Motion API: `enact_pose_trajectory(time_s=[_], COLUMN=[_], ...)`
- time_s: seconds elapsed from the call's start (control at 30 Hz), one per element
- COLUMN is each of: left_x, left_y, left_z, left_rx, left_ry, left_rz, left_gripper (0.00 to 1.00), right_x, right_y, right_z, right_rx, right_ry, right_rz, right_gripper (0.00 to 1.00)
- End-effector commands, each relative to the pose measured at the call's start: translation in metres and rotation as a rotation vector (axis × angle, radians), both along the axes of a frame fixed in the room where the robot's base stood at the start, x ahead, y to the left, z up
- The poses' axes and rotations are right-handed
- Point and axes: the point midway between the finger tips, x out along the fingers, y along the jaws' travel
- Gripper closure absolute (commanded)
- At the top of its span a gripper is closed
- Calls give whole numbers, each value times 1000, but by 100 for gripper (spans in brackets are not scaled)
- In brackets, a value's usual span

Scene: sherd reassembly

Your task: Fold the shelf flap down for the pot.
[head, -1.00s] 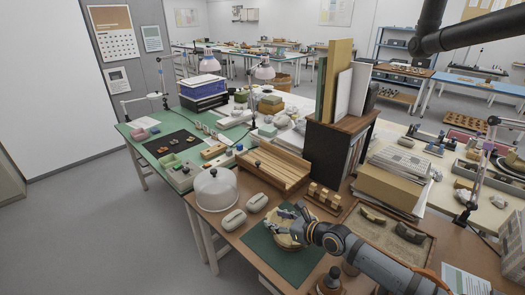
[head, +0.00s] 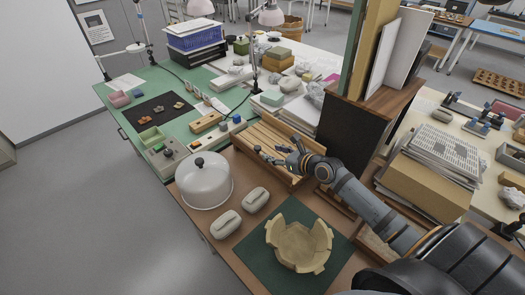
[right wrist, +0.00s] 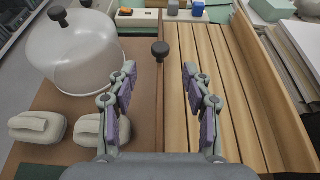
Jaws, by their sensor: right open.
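The slatted wooden shelf (head: 285,133) stands on the brown table. Its flap seems to be the narrow board (right wrist: 160,110) along its left edge in the right wrist view, seen nearly edge-on, with a dark round knob (right wrist: 160,50). My right gripper (head: 268,154) is open and empty over the shelf's front edge. In the right wrist view its fingers (right wrist: 158,72) stand on either side of the flap line, the knob showing between and beyond the tips. The pot (head: 300,248), pale with a broken rim, sits on the green mat (head: 255,262). My left gripper is not in view.
A clear dome (head: 205,185) with a dark knob and two pale lidded blocks (head: 227,224) (head: 256,200) stand left of the pot. A dark wooden cabinet (head: 350,130) with upright boards rises behind my right arm. A cardboard box (head: 425,185) lies at right.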

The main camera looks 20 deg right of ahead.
Motion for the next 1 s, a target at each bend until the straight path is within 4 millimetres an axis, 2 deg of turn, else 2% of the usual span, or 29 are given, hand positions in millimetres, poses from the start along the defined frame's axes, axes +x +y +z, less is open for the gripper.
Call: enact_pose_trajectory(time_s=[0.03, 0.1, 0.23, 0.33, 0.7, 1.0], left_x=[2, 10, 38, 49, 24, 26], left_y=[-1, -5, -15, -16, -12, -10], left_z=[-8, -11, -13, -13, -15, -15], left_rx=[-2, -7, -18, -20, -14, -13], left_ry=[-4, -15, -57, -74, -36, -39], left_rz=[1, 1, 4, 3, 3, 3], left_gripper=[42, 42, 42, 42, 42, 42], right_x=[11, 24, 44, 54, 59, 59], right_y=[4, 9, 16, 19, 21, 21], right_z=[-7, -12, -20, -24, -26, -26], right_rx=[8, 7, 4, 1, -1, -1], right_ry=[-5, -3, -1, 0, 2, 2], right_rz=[-4, -3, 0, 0, 1, 1], right_gripper=[50, 50, 50, 50, 51, 92])
